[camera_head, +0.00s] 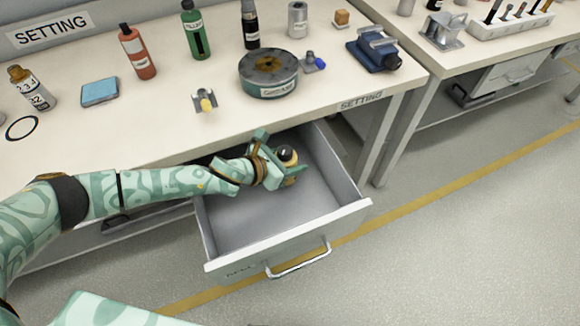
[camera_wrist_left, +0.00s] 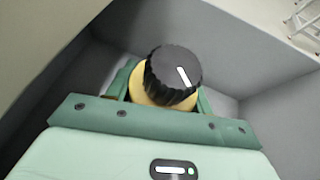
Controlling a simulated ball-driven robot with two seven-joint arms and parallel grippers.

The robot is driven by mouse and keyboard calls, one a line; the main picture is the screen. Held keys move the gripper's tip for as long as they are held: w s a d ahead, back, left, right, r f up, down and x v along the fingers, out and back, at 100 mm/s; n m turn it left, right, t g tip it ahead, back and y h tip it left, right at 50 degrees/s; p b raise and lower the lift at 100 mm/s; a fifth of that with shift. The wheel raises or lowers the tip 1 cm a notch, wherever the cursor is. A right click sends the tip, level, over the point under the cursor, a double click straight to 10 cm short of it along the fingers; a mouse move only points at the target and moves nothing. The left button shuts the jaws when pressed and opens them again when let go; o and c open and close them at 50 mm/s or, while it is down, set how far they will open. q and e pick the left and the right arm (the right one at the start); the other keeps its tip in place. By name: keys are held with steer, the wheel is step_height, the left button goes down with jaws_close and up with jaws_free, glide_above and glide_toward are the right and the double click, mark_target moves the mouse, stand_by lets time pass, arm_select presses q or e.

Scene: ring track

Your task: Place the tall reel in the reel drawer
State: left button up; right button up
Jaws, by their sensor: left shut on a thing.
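The reel drawer (camera_head: 325,231) is pulled open below the bench, a grey metal box with a bar handle, its floor bare where it shows. My left gripper (camera_head: 283,167) is inside its outline, toward the back, shut on the tall reel (camera_head: 287,154). The reel shows a black knob-like top with a white mark and a yellow body. In the left wrist view the reel (camera_wrist_left: 172,75) stands between the green fingers, with grey drawer walls (camera_wrist_left: 235,50) around. The reel's lower end is hidden, so I cannot tell whether it touches the drawer floor. My right gripper is not in view.
The bench top (camera_head: 130,130) overhangs the drawer's back. On it stand a round tin (camera_head: 268,82), a small metal clip piece (camera_head: 205,101), a blue vise (camera_head: 375,52), a blue box (camera_head: 100,92) and several bottles. The floor (camera_head: 450,230) before the drawer is clear.

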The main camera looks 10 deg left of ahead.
arm_select(q)
step_height(320, 180, down, 3)
steer(key=shift+a+f+b, duration=0.1)
steer(key=shift+f+b, duration=0.05)
steer(key=shift+b, duration=0.45)
steer(key=shift+r, duration=0.3)
steer(key=o, duration=0.6)
steer(key=shift+s+f, duration=0.1)
steer(key=shift+f, duration=0.1)
steer(key=o, duration=0.5)
steer(key=shift+c, duration=0.2)
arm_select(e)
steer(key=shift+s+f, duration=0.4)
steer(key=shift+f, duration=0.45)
arm_select(q)
steer(key=shift+r, duration=0.3)
steer(key=p+v, duration=0.5)
steer(key=v, duration=0.7)
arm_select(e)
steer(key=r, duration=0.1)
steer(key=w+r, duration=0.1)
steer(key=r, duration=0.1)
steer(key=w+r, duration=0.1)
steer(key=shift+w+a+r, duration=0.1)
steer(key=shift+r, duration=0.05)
